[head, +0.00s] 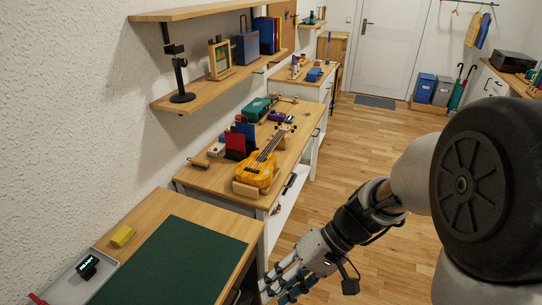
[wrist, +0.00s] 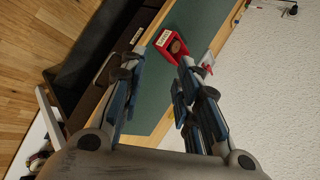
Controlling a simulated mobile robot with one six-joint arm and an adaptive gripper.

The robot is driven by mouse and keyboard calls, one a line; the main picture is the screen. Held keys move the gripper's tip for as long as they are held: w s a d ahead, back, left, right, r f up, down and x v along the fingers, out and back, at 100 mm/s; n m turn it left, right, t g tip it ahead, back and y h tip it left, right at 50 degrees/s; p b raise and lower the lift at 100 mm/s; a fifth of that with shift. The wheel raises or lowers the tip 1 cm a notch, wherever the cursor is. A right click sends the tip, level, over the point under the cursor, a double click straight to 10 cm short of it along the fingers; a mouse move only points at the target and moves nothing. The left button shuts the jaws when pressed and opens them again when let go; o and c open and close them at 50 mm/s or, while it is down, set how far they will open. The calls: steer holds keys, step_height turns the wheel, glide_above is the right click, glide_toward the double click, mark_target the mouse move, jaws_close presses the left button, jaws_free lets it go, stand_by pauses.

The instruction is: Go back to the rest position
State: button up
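My gripper (head: 277,285) hangs low at the bottom of the head view, by the right edge of the near desk. In the wrist view my gripper (wrist: 160,66) has its two blue-and-grey fingers spread apart, with nothing between them. Beyond the fingertips, a red open box (wrist: 171,46) with a pale label and a round brown thing inside stands on the green mat (wrist: 205,22). The fingers look apart from the box. I cannot make out a piano in either view.
A ukulele (head: 258,168) lies on the bench behind. A dark drawer front (wrist: 97,92) is left of the fingers. Wooden floor (head: 350,140) is open toward the door.

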steer(key=s+d+r+m+t+h, duration=0.2)
steer(key=s+d+r+t+h, duration=0.5)
steer(key=d+r, duration=0.4)
steer(key=shift+s+d+h, duration=0.7)
steer(key=shift+s, duration=0.3)
